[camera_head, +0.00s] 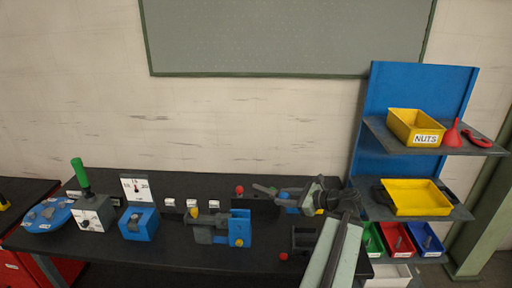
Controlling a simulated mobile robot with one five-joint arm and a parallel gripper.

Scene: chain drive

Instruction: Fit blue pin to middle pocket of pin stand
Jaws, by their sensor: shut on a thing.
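My gripper (268,191) reaches left over the right part of the bench, its fingers small in this view. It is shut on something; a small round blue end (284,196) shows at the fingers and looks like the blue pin. The rest of the pin is hidden by the gripper. Three small white labels (191,203) stand in a row near the bench's back edge, left of the gripper. I cannot tell for sure which dark part is the pin stand, and its middle pocket is not clear.
A blue and grey fixture (236,229) with yellow knobs stands left of the gripper. A red ball (239,189) is behind it. A blue box (138,224), a grey box with green lever (89,213) and a blue disc (45,215) are farther left. A blue shelf rack (416,85) stands right.

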